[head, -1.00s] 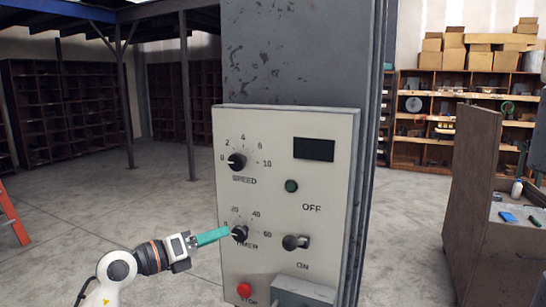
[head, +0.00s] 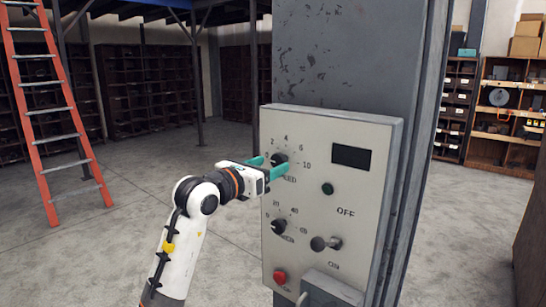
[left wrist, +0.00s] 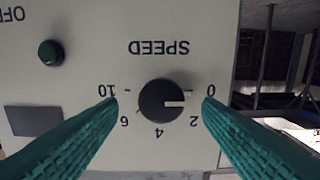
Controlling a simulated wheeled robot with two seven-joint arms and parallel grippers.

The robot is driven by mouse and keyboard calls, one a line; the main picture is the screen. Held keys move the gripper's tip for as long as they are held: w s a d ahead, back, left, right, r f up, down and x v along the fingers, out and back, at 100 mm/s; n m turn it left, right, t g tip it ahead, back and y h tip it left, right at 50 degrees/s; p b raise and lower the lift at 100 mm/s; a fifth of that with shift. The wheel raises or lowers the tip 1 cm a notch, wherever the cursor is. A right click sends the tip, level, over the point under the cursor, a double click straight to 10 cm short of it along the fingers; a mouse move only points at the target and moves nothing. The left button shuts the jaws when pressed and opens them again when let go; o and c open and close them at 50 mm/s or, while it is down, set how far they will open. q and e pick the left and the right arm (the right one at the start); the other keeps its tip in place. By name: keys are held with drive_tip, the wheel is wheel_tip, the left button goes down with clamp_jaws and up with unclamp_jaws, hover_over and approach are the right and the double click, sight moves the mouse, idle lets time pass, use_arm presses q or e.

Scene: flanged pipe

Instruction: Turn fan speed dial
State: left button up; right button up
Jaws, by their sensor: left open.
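The fan speed dial (head: 280,158) is a black round knob with a white pointer mark, on a pale control panel (head: 345,215). It also shows in the left wrist view (left wrist: 162,100), upside down, with its pointer toward the side of the 0 and 2 marks. My left gripper (head: 268,167) is open, with its teal fingers in front of the panel at the speed dial. In the left wrist view the fingers stand on either side of the dial, with gaps showing between. One finger partly covers the SPEED label in the head view. My right gripper is not in view.
Below are a timer dial (head: 278,227), a toggle switch (head: 325,243) and a red button (head: 280,276). A green lamp (head: 327,189) and dark display (head: 351,157) sit to the right. An orange ladder (head: 58,115) stands at left. The floor left of the panel is open.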

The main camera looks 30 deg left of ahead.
use_arm(q)
drive_tip(key=shift+w, duration=1)
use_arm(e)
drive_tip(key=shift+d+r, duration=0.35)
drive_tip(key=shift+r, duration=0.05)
